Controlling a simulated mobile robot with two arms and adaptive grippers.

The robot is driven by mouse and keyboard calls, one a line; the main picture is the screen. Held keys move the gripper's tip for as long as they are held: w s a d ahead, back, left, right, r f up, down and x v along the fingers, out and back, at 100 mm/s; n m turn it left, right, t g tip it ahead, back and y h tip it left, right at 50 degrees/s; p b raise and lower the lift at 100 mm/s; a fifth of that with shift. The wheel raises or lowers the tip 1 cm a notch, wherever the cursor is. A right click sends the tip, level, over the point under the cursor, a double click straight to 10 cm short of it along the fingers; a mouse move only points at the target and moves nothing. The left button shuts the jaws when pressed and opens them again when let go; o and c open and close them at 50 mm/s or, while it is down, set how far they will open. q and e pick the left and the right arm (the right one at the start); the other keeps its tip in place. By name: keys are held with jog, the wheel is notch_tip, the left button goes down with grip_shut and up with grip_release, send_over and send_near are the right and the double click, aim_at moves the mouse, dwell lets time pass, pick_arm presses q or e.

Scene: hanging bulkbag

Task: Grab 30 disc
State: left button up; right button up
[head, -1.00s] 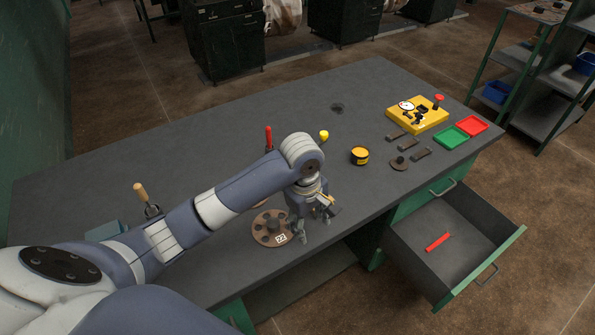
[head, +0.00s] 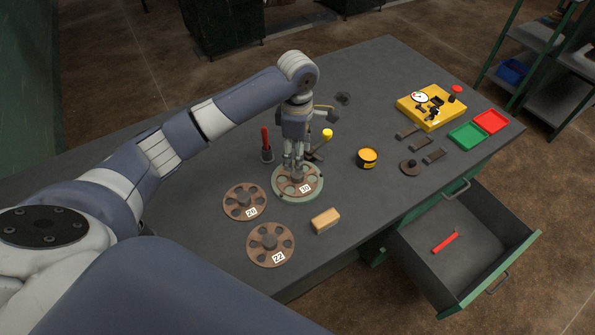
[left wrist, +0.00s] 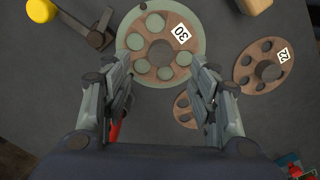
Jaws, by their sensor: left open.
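The brown disc labelled 30 (head: 305,188) lies flat on a wider pale green round base (head: 320,190) on the bench. In the left wrist view, disc 30 (left wrist: 147,48) shows its label, a ring of round holes and a darker centre. I cannot tell whether the fingertips touch the disc. My right gripper is not in view.
Disc 20 (head: 237,207) and disc 22 (head: 260,258) lie nearby. A wooden block (head: 326,220), a red-handled tool (head: 265,142), a yellow-knobbed tool (head: 327,134) and a yellow-black round tin (head: 367,157) stand around. An open drawer (head: 480,225) juts out at right.

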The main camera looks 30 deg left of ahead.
aim_at(297, 176)
pick_arm(q)
notch_tip(297, 176, down, 2)
jog(key=shift+s+f, duration=0.15)
jog(key=shift+f, duration=0.1)
notch_tip(297, 176, down, 4)
jog(key=shift+f+p, duration=0.2)
jog(key=shift+p, duration=0.4)
jog(key=shift+f, duration=0.4)
jog(key=shift+c, duration=0.6)
jog(key=c, duration=0.5)
grip_shut()
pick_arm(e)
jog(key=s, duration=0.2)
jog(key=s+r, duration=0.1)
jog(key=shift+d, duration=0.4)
